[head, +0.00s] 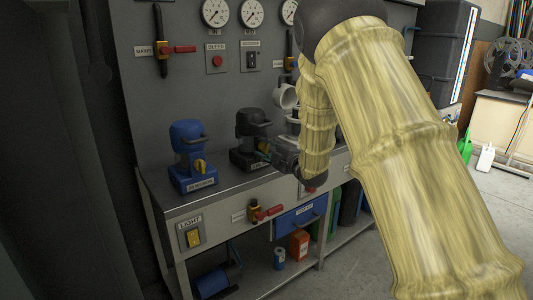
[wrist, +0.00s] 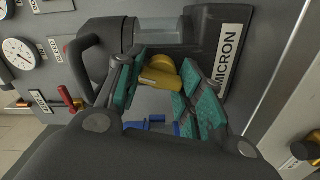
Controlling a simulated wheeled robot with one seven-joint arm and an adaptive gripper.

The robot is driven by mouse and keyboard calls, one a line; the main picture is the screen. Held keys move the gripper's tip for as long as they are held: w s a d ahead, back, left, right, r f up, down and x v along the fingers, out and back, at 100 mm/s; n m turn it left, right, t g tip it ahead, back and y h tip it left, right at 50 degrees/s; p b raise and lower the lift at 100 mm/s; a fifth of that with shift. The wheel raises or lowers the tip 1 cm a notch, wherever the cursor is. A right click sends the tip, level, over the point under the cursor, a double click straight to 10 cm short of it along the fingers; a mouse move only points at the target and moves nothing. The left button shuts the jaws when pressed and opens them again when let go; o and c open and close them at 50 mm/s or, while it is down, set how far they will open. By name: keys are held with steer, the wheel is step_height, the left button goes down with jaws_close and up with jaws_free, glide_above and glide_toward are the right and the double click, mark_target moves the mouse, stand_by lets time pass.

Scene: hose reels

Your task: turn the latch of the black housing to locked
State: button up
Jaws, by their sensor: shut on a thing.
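The black housing (head: 252,127) stands on the bench, right of a blue housing, with a dark handle on its side. In the wrist view the black housing (wrist: 105,62) fills the upper middle, with a clear bowl and a label on its base reading "MICRON". Its yellow latch (wrist: 160,75) sits between the green finger pads of my gripper (wrist: 165,68). My gripper is shut on the latch. In the head view my gripper (head: 268,156) is at the front of the black housing and hides its latch. I cannot read the latch's locked or unlocked mark.
The blue housing (head: 188,158) with its own yellow latch stands left on the bench (head: 165,204). White fittings (head: 287,97) are close behind my arm. Red-handled valves (head: 178,50) and gauges (head: 215,12) are on the wall panel. A light switch (head: 193,238) is on the bench front.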

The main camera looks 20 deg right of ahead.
steer(key=shift+f+n+b, duration=0.15)
steer(key=shift+n+b, duration=0.7)
steer(key=shift+n, duration=0.85)
steer(key=o, duration=1)
steer(key=v, duration=1.2)
